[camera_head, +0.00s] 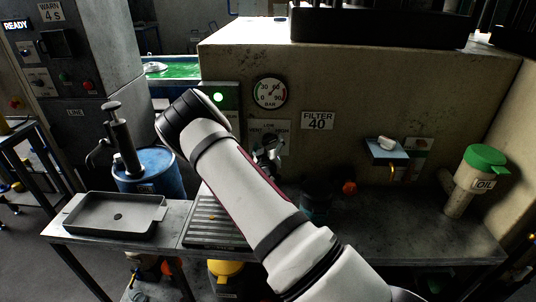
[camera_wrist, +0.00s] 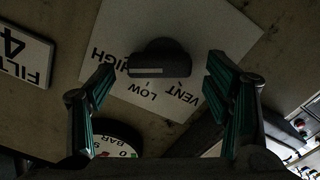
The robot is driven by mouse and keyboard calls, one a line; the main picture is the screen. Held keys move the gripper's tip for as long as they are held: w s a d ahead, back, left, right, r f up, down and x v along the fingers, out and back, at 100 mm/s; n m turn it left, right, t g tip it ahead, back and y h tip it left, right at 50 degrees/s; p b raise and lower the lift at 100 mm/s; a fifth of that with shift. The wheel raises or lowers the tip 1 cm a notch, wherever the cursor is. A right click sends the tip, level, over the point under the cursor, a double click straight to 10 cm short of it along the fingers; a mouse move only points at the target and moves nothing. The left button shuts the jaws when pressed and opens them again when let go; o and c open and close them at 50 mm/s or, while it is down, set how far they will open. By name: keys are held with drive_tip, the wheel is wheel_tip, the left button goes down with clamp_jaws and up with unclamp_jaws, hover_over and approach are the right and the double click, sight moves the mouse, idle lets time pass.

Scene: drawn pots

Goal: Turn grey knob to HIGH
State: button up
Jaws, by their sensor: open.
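The dark knob (camera_wrist: 160,55) stands on a white plate (camera_wrist: 117,38) in the wrist view, where the lettering is upside down. HIGH is at its left, LOW below it and VENT at its lower right. A pale bar shows along the knob's lower side; I cannot tell exactly which word it points at. My gripper (camera_wrist: 161,76) is open, with one finger on each side of the knob and gaps between. In the head view my gripper (camera_head: 267,156) is at the lower part of the plate (camera_head: 270,128), and it and the arm hide most of the knob.
A small blue shelf (camera_head: 386,152) and an oil jug (camera_head: 472,180) are farther right. A grey tray (camera_head: 115,214) and blue drum (camera_head: 150,172) stand left.

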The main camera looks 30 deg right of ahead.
drive_tip(key=v, duration=1)
drive_tip(key=shift+s+a, duration=0.2)
drive_tip(key=s+a+r+m+g+y, duration=0.1)
drive_tip(key=s+a+r+g+y, duration=0.3)
drive_tip(key=a+r, duration=0.4)
drive_tip(key=s+a+r+m+g+y, duration=0.2)
drive_tip(key=s+a+r+y, duration=0.4)
drive_tip(key=r, duration=0.4)
drive_tip(key=s+a+r+n+g, duration=0.1)
drive_tip(key=s+a+r+n, duration=0.1)
drive_tip(key=s, duration=1)
drive_tip(key=s+a+r+n+g, duration=0.2)
drive_tip(key=s+r, duration=0.3)
drive_tip(key=s, duration=0.7)
drive_tip(key=shift+r, duration=0.3)
